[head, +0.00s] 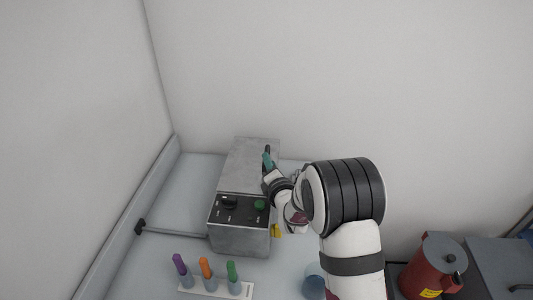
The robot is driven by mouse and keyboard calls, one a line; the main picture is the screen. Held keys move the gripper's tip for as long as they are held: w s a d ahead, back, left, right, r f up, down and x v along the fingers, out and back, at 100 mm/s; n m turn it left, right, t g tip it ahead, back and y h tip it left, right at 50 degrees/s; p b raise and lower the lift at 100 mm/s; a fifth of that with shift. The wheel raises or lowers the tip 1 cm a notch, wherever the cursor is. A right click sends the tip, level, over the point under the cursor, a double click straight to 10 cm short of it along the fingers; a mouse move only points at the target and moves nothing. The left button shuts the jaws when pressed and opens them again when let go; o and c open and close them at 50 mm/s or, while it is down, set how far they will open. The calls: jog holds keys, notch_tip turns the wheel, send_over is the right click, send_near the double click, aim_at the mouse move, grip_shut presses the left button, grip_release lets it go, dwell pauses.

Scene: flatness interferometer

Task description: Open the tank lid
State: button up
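The tank is a grey metal box (238,239) left of centre in the head view, with a dark front panel carrying a black knob and a green button. Its flat grey lid (243,170) covers the top behind the panel and looks down. A small dark handle-like part (267,150) shows at the lid's right side. My gripper (268,166) is at that right side, with a teal part at its tip close to the dark part. Whether it touches or grips it is too small to tell. My wrist partly hides the tank's right side.
A white rack (213,289) with purple-, orange- and green-topped tubes stands in front of the tank. A blue vessel (313,287) is partly behind my arm. A red canister (432,267) and a grey box (503,268) stand at right. Walls close off the left and back.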

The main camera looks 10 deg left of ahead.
aim_at(251, 157)
jog(key=x, duration=0.5)
jog(key=shift+w+a, duration=0.1)
jog(key=shift+w, duration=0.25)
grip_shut()
jog(key=shift+f, duration=0.1)
dwell(1.0)
